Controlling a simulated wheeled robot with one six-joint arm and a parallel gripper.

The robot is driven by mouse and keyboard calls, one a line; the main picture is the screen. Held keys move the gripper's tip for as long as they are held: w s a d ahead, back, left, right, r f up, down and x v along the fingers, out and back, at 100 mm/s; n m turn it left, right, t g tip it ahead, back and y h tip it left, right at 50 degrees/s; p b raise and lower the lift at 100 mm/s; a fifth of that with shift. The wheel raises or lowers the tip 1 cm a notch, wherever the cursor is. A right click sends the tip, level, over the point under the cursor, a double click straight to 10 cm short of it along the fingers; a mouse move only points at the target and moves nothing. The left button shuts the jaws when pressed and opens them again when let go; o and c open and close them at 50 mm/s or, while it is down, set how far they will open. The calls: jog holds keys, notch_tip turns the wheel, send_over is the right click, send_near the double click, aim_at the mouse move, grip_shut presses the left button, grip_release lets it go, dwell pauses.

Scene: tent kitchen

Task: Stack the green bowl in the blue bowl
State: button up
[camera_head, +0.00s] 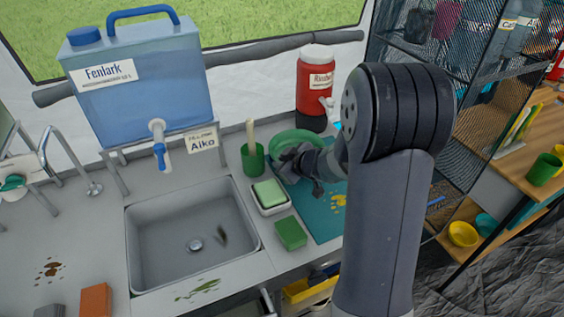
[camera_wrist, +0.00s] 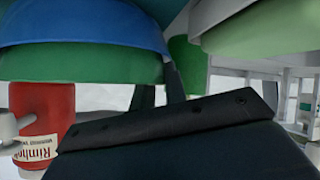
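A green bowl (camera_head: 297,137) shows on the counter in the head view, behind my gripper (camera_head: 303,168). My dark gripper is low over the teal mat, at the bowl's front side. In the wrist view, a curved green surface (camera_wrist: 80,65) with a blue surface (camera_wrist: 90,22) directly above it fills the upper left. These look like the green and blue bowls very close together, but I cannot tell how they sit. My wrist housing fills the bottom of that view. The fingertips are mostly hidden, so whether they grip the bowl is unclear. No blue bowl is clearly visible in the head view.
A red dispenser (camera_head: 316,85) stands behind the bowl. A green cup (camera_head: 252,158), a soap dish (camera_head: 271,196) and a green sponge (camera_head: 290,233) stand left of the teal mat (camera_head: 322,222). The sink (camera_head: 160,240) lies further left. My arm hides the counter's right part.

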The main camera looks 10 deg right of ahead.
jog(key=shift+o, duration=1)
jog(key=shift+s+f, duration=0.2)
jog(key=shift+f, duration=0.25)
jog(key=shift+r, duration=0.1)
jog(key=shift+s+d+r+p, duration=0.1)
jog(key=shift+r+p, duration=0.15)
jog(key=shift+r, duration=0.2)
jog(key=shift+s+d+r+p, duration=0.1)
jog(key=shift+r+p, duration=0.15)
jog(key=shift+r, duration=0.15)
jog(key=p+v, duration=0.3)
jog(key=v, duration=0.8)
jog(key=shift+r, duration=0.2)
